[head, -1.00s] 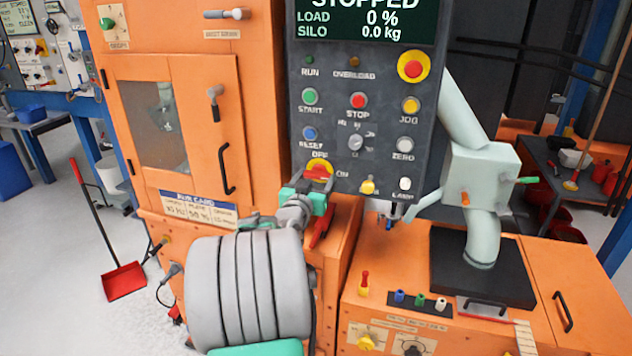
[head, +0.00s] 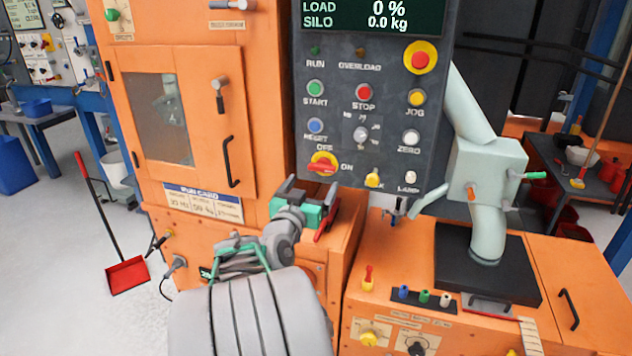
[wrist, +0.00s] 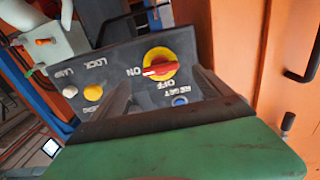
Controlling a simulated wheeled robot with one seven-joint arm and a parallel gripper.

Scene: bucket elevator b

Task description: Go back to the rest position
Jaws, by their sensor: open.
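My gripper (head: 312,190) is open and empty in the head view, just below the dark control panel (head: 440,120). A red rotary switch on a yellow plate (head: 322,166) sits at the panel's lower left, its handle lying roughly level towards ON. In the wrist view the same switch (wrist: 158,68) shows beyond and between my spread fingers (wrist: 165,95), apart from them. The display (head: 370,16) reads load 0 % and silo 0.0 kg. My arm covers part of the orange machine's lower front.
An orange cabinet with a windowed door (head: 190,120) stands left of the panel. A pale green post (head: 487,175) rises from the orange deck at right. A red lever (head: 328,222) is close beside my gripper. A red dustpan (head: 127,275) stands on the open floor at left.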

